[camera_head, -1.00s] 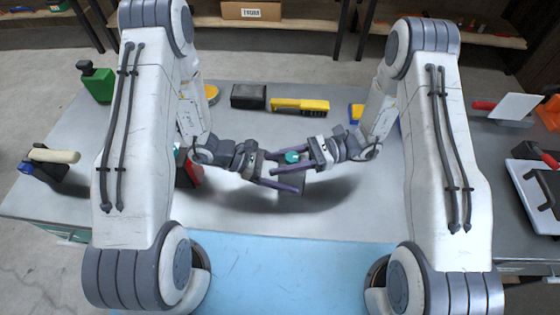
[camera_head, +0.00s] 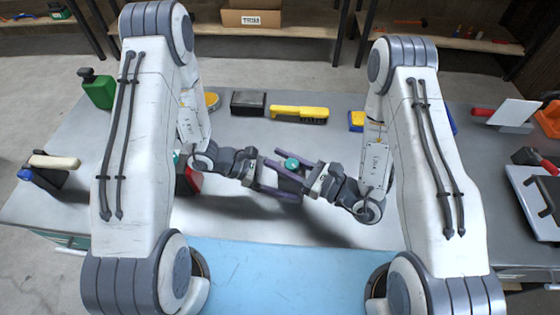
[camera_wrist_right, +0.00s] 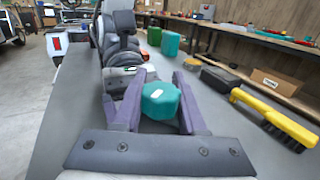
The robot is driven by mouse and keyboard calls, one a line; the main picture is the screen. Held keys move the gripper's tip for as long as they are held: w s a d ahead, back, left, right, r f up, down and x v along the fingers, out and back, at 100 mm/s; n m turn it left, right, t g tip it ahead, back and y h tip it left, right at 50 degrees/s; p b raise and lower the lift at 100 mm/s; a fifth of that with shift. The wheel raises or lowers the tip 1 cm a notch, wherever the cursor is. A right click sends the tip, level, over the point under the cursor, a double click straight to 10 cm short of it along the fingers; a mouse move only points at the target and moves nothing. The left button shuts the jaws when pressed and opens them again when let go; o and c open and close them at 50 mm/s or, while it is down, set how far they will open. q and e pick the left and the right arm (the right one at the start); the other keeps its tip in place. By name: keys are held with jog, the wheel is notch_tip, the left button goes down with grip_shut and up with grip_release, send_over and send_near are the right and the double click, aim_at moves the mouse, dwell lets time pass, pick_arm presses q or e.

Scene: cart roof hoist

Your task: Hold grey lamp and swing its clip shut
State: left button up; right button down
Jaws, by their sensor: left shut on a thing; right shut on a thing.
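In the head view a small teal rounded piece (camera_head: 291,163) and a dark grey body (camera_head: 291,175), which I take for the lamp, sit together between my two hands, held above the table. My left gripper (camera_head: 282,186) is shut on the dark body from the left. My right gripper (camera_head: 283,163) comes in from the right with the teal piece between its purple fingers. In the right wrist view the teal piece (camera_wrist_right: 160,101) lies between these fingers and hides what is behind it. I cannot make out the clip or its angle.
A yellow-handled brush (camera_head: 299,114) and a black box (camera_head: 248,102) lie at the back of the table. A green bottle (camera_head: 98,90) stands far left. A red item (camera_head: 188,180) is close beside my left arm. A blue mat (camera_head: 290,275) covers the front; table between is clear.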

pick_arm(q)
jog(key=shift+s, duration=0.1)
pick_arm(e)
jog(key=shift+m+t+h, duration=0.4)
jog(key=shift+m+t, duration=0.1)
jog(key=shift+t, duration=0.2)
jog(key=shift+w+d, duration=0.1)
jog(key=shift+c, duration=2.2)
grip_release()
